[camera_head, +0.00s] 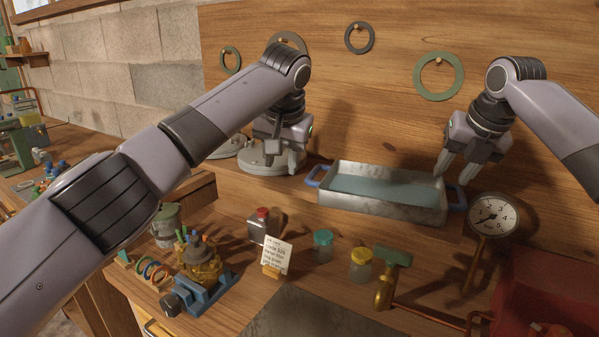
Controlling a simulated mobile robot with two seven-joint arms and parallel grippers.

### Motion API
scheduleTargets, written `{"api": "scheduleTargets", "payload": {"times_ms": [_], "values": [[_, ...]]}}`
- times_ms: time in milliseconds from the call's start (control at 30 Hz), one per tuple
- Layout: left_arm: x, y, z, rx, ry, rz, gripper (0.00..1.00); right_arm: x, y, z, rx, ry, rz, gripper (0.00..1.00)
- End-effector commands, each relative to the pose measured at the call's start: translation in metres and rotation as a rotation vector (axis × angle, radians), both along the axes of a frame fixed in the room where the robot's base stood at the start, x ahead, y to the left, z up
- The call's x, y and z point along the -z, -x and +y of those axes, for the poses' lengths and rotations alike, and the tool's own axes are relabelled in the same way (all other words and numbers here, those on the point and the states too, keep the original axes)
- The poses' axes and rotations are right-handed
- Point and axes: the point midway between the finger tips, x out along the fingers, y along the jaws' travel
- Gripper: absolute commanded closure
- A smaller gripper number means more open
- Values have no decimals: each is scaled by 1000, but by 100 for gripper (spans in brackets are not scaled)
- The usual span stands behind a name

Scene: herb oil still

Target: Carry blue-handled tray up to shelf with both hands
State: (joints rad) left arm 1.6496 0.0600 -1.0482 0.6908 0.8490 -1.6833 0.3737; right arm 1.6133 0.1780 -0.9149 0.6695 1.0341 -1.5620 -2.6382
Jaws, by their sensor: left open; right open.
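The metal tray (372,205) with a blue-grey inner floor stands level on wood in front of the back panel. Its left blue handle (315,176) and right blue handle (458,196) stick out at the ends. My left gripper (281,168) is open and empty, left of the left handle, over a grey round plate. My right gripper (453,176) is open, with its fingertips just above and beside the right handle. I cannot tell whether they touch it. The surface under the tray is partly hidden by the tray.
A pressure gauge (492,215) stands close right of the tray. In front are a note card (276,255), a teal-lidded jar (323,246), a yellow-lidded jar (361,265) and a brass valve (386,280). A red box (545,290) is at the right. Rings hang on the panel.

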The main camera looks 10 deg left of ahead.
Motion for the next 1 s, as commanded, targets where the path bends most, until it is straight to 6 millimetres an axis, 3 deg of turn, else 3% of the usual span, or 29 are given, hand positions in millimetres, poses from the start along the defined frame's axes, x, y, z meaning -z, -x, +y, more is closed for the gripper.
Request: {"api": "scheduleTargets", "payload": {"times_ms": [567, 1000], "values": [[-1, 43, 16, 1, -2, 1, 59, 0, 0, 0, 0, 0, 0, 59], [0, 88, 33, 1, -4, 1, 59, 0, 0, 0, 0, 0, 0, 59]]}}
